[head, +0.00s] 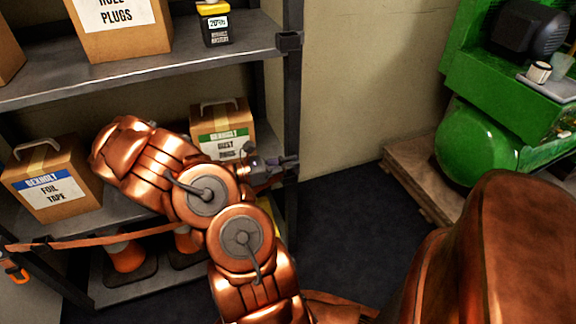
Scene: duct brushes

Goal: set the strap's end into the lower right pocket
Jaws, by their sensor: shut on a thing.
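The orange-brown strap (110,239) runs from the far left across the front of the shelf rack and passes out of sight behind my arm. My gripper (284,164) is in front of the rack's right upright, just right of the "dust bags" box. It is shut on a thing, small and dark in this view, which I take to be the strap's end. The strap's end cannot be made out clearly. I cannot make out the lower right pocket; my arm covers much of the lower rack.
The rack's right post (291,110) stands close to my gripper. The dust bags box (222,120) and the foil tape box (55,185) stand on the middle shelf, traffic cones (127,256) below. A green compressor (490,140) sits on a pallet at right. Dark floor between is clear.

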